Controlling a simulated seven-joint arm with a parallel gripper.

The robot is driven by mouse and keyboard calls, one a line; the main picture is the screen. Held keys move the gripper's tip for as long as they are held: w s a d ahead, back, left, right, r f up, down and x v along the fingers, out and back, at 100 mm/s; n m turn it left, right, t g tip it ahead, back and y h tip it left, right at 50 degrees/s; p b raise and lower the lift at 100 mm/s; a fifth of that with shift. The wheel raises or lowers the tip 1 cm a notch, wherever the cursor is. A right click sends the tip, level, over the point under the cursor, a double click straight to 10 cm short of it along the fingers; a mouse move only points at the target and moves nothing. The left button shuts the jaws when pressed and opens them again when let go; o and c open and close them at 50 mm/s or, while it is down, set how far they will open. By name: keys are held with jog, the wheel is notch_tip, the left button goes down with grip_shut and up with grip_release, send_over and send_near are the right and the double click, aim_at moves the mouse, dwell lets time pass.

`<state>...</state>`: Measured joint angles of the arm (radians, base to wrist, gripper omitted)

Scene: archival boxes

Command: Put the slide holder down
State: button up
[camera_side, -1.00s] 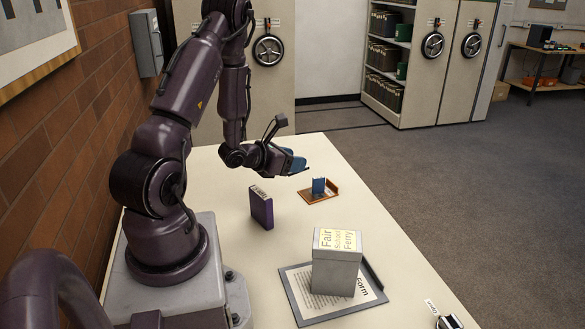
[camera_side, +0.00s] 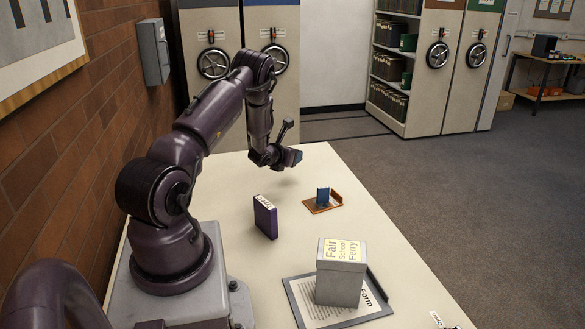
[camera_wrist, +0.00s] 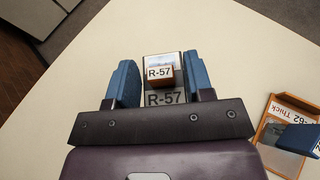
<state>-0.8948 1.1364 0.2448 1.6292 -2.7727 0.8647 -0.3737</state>
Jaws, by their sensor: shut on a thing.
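My gripper (camera_wrist: 163,85) has two blue fingers, one on each side of a small brown-edged piece labelled R-57, which appears to be the slide holder (camera_wrist: 161,65). The fingers are shut on it. A second R-57 label shows just below it in the wrist view, and I cannot tell whether it is on the same piece. In the side view, my gripper (camera_side: 291,158) is over the far part of the cream table, behind and left of a small wooden tray (camera_side: 331,203); the held piece is not distinguishable there.
The wooden tray (camera_wrist: 274,132), labelled R-62 Thick, carries a blue piece (camera_wrist: 300,139). A purple box (camera_side: 265,217) stands upright nearer my base. A grey box (camera_side: 341,275) stands on a form board (camera_side: 302,299) in front. The table (camera_side: 225,180) around the gripper is bare.

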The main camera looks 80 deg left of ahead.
aim_at(293, 176)
jog(key=a+f, duration=0.1)
jog(key=w+a+f, duration=0.1)
jog(key=f, duration=0.1)
jog(key=shift+w, duration=0.15)
jog(key=shift+f, duration=1.35)
jog(key=shift+f, duration=0.15)
jog(key=o, duration=0.9)
